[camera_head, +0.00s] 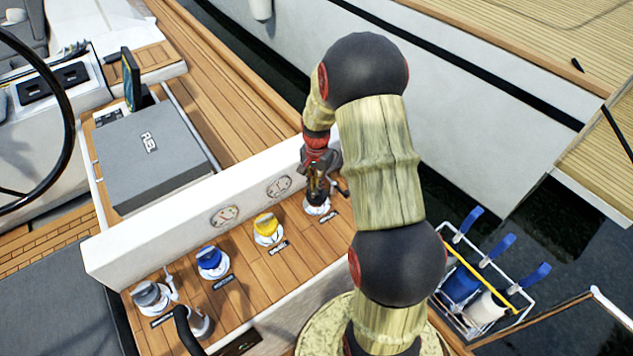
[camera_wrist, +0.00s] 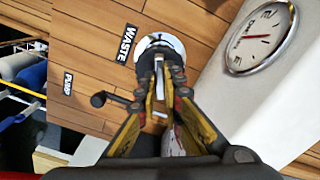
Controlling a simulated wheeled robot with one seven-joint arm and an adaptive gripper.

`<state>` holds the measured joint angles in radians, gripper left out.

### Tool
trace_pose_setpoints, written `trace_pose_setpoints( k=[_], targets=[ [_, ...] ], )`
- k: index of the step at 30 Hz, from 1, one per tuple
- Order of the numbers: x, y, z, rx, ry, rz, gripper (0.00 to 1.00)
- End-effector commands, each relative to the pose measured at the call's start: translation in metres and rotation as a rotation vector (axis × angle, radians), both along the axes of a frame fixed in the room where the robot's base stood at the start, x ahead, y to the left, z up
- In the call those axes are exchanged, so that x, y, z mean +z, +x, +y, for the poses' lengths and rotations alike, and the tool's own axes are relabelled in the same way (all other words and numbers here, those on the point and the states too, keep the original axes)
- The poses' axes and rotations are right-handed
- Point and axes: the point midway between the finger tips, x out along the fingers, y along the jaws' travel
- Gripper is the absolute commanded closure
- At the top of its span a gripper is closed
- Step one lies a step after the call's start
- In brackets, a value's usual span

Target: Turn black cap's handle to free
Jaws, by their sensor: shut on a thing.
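The black cap (camera_head: 317,208) sits on its round white base at the far right end of the row of deck fittings. In the wrist view the white base (camera_wrist: 160,43) shows beside a WASTE label. My gripper (camera_head: 318,187) reaches down over the cap. In the wrist view its fingers (camera_wrist: 163,80) are closed together just above the base, shut on the cap's handle. The handle is mostly hidden between the fingers, so I cannot tell its angle.
A yellow cap (camera_head: 266,226), a blue cap (camera_head: 211,260) and a grey cap (camera_head: 148,294) line the wooden deck to the left. A white wall with gauges (camera_head: 224,216) runs close behind. A black lever (camera_wrist: 112,100) sticks out beside my fingers.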

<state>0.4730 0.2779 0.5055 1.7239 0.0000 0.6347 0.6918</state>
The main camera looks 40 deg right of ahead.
Motion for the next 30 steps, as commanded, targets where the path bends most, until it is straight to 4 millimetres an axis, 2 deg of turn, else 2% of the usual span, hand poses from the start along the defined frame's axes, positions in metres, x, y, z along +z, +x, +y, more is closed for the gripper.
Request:
trace_pose_setpoints(
  k=[30],
  targets=[
    [0.0011,0.0003,-0.0001,0.924,0.000,-0.001,1.00]
  ],
)
